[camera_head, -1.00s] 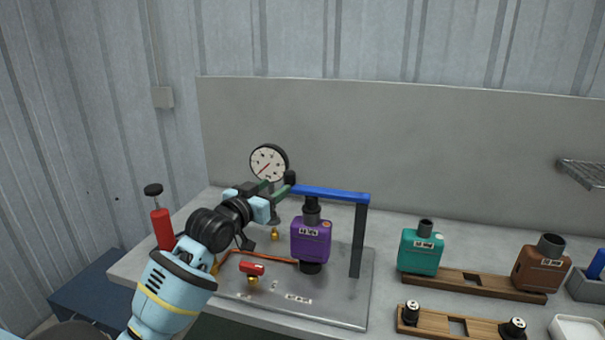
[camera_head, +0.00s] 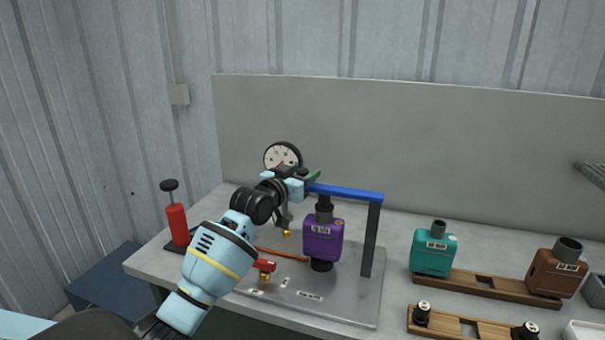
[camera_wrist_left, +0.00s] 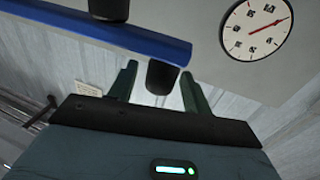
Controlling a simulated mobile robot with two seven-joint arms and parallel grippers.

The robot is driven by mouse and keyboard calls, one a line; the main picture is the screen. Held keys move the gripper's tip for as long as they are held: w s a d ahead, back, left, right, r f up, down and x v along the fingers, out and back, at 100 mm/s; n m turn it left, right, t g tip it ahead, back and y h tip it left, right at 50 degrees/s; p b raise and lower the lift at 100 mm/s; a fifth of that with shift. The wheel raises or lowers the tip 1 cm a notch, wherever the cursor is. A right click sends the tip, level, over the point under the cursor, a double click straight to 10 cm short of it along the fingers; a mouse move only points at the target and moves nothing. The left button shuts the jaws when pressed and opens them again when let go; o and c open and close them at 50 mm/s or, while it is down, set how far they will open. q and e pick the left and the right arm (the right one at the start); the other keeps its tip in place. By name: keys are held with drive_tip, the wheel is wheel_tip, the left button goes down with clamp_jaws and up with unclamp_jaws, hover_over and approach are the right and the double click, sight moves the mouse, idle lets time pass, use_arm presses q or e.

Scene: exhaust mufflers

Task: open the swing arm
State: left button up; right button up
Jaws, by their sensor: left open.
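The swing arm is a blue bar (camera_head: 345,192) at the top of a dark post (camera_head: 371,240), over a purple muffler (camera_head: 323,238). In the left wrist view the blue bar (camera_wrist_left: 100,32) crosses the upper left. My left gripper (camera_head: 308,178) is at the bar's left end. It is open, with its green fingers (camera_wrist_left: 160,88) apart. A short black cylinder (camera_wrist_left: 161,77) at the bar's end shows between the fingers; I cannot tell if they touch it. The gripper hides this end of the bar in the head view. My right gripper is not in view.
A pressure gauge (camera_head: 282,157) stands behind my gripper. A red pump (camera_head: 177,225) is at the left. A red valve handle (camera_head: 265,265) sits on the plate (camera_head: 345,308). Teal (camera_head: 434,252) and brown (camera_head: 556,273) mufflers stand on a wooden rack at the right.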

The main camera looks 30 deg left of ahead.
use_arm(q)
drive_tip(key=shift+w, duration=0.15)
clamp_jaws()
idle(0.4)
